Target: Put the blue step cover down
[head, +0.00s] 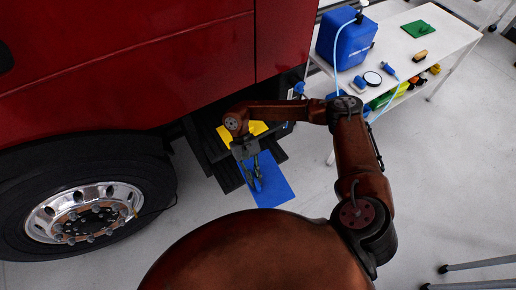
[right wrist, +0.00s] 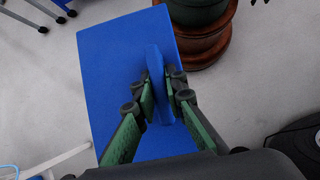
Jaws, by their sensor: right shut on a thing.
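The blue step cover (head: 272,190) is a flat blue panel beside the truck's black steps in the head view. In the right wrist view the step cover (right wrist: 110,65) fills the middle, with a raised blue handle (right wrist: 156,75) on its face. My right gripper (head: 255,180) is over the panel; in the right wrist view my right gripper (right wrist: 161,90) has its fingers on both sides of the handle, shut on it. The panel's lower part is hidden behind the gripper. Whether the panel touches the floor or a step, I cannot tell. My left gripper is not in view.
The black truck steps (head: 226,172) carry a yellow piece (head: 228,136). The truck wheel (head: 85,212) is at left. A white table (head: 440,30) with a blue canister (head: 345,45) stands at upper right. Grey floor (head: 430,170) is open at right.

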